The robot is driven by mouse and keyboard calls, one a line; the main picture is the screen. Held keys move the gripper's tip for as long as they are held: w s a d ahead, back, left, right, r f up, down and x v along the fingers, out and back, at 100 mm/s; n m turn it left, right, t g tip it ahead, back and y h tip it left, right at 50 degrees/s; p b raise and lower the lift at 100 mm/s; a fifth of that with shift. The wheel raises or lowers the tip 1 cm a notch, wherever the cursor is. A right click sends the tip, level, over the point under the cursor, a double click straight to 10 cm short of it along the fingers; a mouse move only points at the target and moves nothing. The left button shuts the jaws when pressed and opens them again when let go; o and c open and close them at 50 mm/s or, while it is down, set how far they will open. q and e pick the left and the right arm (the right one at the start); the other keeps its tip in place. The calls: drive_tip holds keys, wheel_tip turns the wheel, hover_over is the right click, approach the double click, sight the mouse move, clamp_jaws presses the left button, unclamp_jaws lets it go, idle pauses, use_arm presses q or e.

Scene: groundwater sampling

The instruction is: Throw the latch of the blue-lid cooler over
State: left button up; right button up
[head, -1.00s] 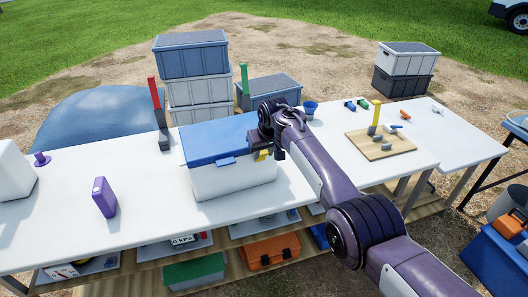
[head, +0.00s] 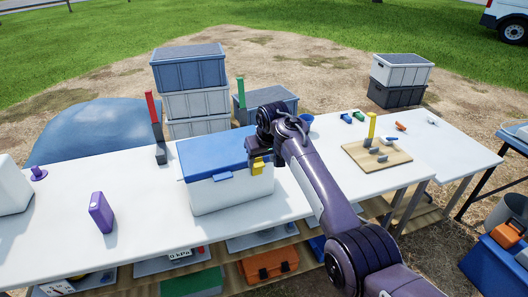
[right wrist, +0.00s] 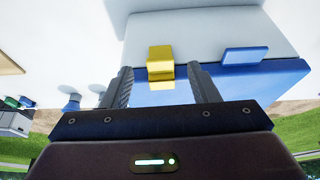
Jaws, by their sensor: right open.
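The cooler with the blue lid (head: 215,150) stands on the white table, and its lid is down. Its yellow latch (head: 257,169) is at the front near the right end, at the lid's edge. In the right wrist view the latch (right wrist: 160,60) spans the blue lid edge and the white body. My right gripper (right wrist: 161,88) is open, with one finger on each side of the latch. A gap shows on both sides, so it does not grip it. In the head view my right gripper (head: 262,152) is just above the latch and partly hides it. My left gripper is out of view.
A blue tab (right wrist: 245,56) sits beside the latch on the lid edge. A purple bottle (head: 101,213) stands to the left. A wooden board (head: 377,155) with a yellow-handled tool lies to the right. Stacked crates (head: 190,75) stand behind.

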drive_tip(key=shift+v, duration=1.8)
